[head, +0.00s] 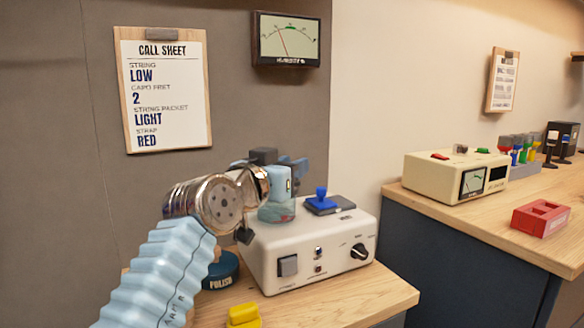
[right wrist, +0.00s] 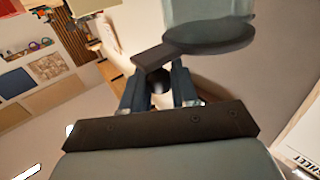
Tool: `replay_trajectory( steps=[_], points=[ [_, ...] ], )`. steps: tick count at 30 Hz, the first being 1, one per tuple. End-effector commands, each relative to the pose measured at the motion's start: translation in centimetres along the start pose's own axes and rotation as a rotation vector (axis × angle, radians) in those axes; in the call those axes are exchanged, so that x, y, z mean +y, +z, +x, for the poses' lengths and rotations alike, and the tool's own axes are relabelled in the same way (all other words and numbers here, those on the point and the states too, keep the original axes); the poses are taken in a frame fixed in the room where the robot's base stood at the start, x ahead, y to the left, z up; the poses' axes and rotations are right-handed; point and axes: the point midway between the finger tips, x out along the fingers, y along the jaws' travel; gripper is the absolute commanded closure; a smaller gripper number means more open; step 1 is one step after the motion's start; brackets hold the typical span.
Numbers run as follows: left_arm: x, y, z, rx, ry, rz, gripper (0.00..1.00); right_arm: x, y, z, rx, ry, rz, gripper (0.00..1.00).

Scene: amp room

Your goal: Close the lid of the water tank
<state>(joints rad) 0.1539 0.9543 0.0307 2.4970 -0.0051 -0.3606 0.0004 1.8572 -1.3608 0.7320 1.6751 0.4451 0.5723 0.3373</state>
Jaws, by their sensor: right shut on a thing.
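The water tank (head: 277,213) is a small translucent bluish vessel on top of a cream control box (head: 320,245) in the head view. My right gripper (head: 292,172) is at its top and hides much of it. In the right wrist view my right gripper (right wrist: 158,78) is shut on the dark tab of the round, flat lid (right wrist: 210,40). The translucent tank (right wrist: 205,9) shows just beyond the lid at the top edge. I cannot tell how far the lid stands from the tank's rim. My left gripper is not in view.
A blue-handled block (head: 321,203) sits on the box. A dark polish tin (head: 221,271) and a yellow block (head: 243,316) are on the wooden bench (head: 365,300). A cream meter unit (head: 455,177) and red holder (head: 540,218) stand on the right counter.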

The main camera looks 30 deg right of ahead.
Motion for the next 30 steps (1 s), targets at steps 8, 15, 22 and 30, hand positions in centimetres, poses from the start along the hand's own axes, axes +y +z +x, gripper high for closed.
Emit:
replay_trajectory(
  steps=[8, 15, 22, 30],
  points=[
    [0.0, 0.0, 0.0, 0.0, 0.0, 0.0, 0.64, -0.1, -0.1, -0.1, 0.002, -0.004, 0.0, 0.52],
    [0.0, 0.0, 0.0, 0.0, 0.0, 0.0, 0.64, -0.1, 0.0, -0.1, 0.001, -0.003, 0.0, 0.52],
    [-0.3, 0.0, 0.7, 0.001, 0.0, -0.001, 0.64, -0.2, 0.1, -2.7, 0.003, -0.007, 0.001, 0.52],
    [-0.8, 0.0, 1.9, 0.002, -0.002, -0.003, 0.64, -0.1, 0.2, -9.4, 0.004, -0.008, 0.001, 0.52]
  ],
)
